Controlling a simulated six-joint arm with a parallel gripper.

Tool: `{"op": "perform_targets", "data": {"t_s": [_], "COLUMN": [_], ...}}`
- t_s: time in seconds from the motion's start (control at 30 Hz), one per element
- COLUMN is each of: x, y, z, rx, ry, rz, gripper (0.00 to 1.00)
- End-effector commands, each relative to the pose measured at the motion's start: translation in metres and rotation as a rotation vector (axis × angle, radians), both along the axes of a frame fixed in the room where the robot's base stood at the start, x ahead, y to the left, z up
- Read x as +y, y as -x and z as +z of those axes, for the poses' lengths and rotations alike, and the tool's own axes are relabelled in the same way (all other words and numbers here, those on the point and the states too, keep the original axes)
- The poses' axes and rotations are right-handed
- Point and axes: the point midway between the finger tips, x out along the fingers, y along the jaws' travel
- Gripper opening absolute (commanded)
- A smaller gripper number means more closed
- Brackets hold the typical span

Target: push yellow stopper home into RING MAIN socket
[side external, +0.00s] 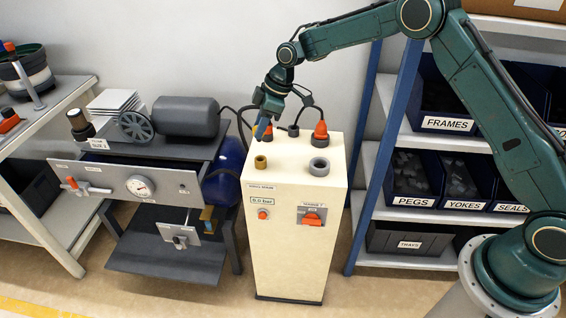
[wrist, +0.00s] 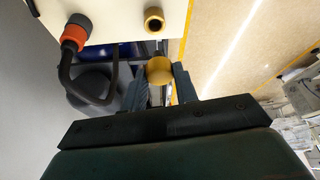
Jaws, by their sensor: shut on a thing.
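My gripper (side external: 261,131) is above the back left of the cream cabinet's top. In the wrist view my gripper (wrist: 161,76) is shut on the yellow stopper (wrist: 159,69), which shows as a rounded yellow end between the two fingers. The stopper cannot be made out in the side view. A brass-coloured socket (side external: 261,162) with a dark hole stands at the front left of the cabinet top; it also shows in the wrist view (wrist: 153,19), apart from the stopper. No RING MAIN label is readable.
A black hose loops behind my gripper. A compressor bench (side external: 185,145) stands left; bin shelves (side external: 420,145) stand right.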

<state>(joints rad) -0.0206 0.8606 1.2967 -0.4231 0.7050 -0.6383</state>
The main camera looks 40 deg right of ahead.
Motion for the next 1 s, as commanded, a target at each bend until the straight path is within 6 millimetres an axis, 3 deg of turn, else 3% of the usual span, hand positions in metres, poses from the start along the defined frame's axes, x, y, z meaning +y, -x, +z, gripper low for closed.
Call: {"op": "perform_targets", "data": {"t_s": [0.6, 1.0], "x": [0.0, 0.0], "y": [0.0, 0.0], "z": [-0.043, -0.053], "rx": [0.001, 0.001], "ry": [-0.001, 0.0], "rz": [-0.001, 0.0], "gripper": [0.02, 0.02]}}
